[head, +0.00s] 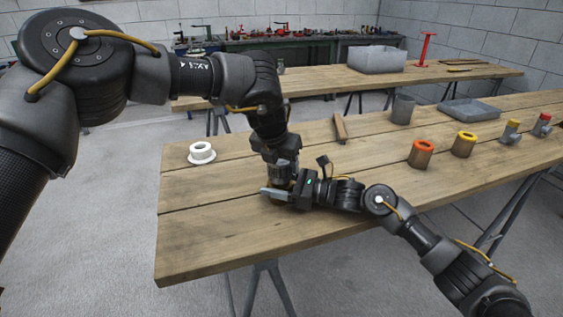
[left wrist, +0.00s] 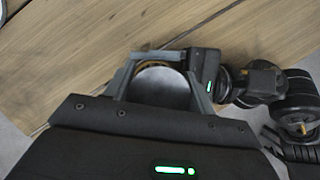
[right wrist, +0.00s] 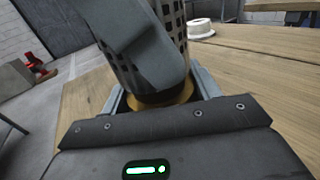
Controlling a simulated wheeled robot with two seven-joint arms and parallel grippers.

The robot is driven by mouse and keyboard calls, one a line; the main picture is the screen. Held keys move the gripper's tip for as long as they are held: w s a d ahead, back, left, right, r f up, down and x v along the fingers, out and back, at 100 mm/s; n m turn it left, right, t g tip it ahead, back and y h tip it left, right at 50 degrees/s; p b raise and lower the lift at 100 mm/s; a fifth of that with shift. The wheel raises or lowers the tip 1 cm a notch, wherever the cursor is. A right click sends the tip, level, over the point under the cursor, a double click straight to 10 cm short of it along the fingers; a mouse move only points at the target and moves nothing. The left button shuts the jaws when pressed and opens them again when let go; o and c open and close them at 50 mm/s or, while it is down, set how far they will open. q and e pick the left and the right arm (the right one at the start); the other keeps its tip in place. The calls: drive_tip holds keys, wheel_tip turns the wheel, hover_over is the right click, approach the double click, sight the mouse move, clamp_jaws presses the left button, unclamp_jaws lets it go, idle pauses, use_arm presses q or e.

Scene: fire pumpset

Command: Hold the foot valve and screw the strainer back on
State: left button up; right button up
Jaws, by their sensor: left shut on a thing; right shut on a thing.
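The strainer is a grey perforated cylinder standing upright, clear in the right wrist view (right wrist: 177,25). My left gripper (head: 281,180) comes down from above and is shut on it, one finger crossing its side. In the left wrist view its round grey end (left wrist: 162,88) sits between the left fingers. The foot valve shows as a brass band (right wrist: 178,97) directly below the strainer. My right gripper (head: 278,194) reaches in low from the right and is shut around the brass band. Fingers hide much of the joint, so I cannot tell how far the thread is engaged.
A white flanged ring (head: 202,152) lies left on the wooden table (head: 215,225). A wooden bar (head: 340,128), a grey cup (head: 402,109), a grey tray (head: 469,110) and orange- and yellow-rimmed cylinders (head: 421,154) (head: 464,145) stand to the right. The front left tabletop is clear.

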use_arm(q)
drive_tip(key=shift+f, duration=0.55)
drive_tip(key=o, duration=0.7)
drive_tip(key=shift+c, duration=0.2)
use_arm(e)
clamp_jaws()
use_arm(q)
drive_tip(key=shift+o, duration=1.7)
drive_tip(key=shift+s+d, duration=0.1)
drive_tip(key=shift+d, duration=0.05)
